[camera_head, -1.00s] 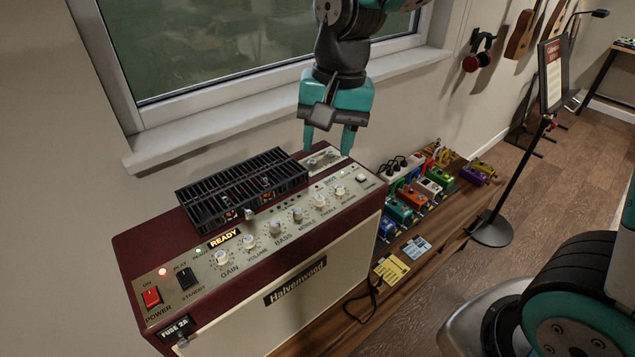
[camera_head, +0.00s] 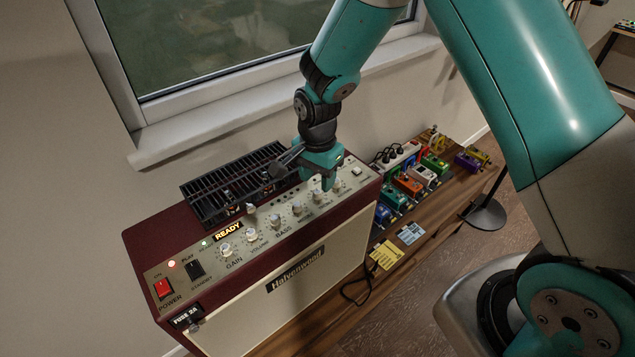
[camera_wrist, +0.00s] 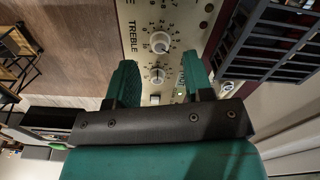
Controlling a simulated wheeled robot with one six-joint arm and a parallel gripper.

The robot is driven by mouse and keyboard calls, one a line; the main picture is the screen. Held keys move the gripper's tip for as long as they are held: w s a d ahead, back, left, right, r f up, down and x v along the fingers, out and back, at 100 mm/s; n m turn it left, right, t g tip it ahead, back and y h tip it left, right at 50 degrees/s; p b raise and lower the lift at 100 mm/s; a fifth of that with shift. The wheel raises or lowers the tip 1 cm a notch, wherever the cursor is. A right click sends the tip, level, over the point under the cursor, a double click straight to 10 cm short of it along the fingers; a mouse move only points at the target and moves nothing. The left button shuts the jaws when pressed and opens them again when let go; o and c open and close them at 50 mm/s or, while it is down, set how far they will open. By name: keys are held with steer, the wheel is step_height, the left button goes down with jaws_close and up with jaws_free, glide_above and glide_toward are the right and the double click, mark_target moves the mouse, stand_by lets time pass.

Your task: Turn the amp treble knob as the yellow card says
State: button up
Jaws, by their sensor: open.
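The amp (camera_head: 300,283) is a maroon and cream box with a row of white knobs on its sloping top panel. The treble knob (camera_wrist: 160,42), beside the printed word TREBLE, shows just beyond my fingertips in the wrist view. My gripper (camera_wrist: 159,60) is open and empty, its fingers pointing at the panel. Another white knob (camera_wrist: 157,75) shows between the fingers. In the head view my gripper (camera_head: 317,184) is low over the right part of the knob row and partly hides it. The yellow card (camera_head: 386,254) lies on the wooden bench; its writing is too small to read.
A black slatted cage (camera_head: 225,190) stands on the amp's top behind the knobs, close to my gripper. A blue card (camera_head: 411,233) lies by the yellow one. Several coloured pedals (camera_head: 407,185) stand on the bench (camera_head: 350,318) to the right. The window wall is behind.

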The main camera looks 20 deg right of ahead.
mark_target(317, 191)
steer(key=shift+f+p, duration=0.3)
steer(key=shift+f, duration=1.6)
jaws_close()
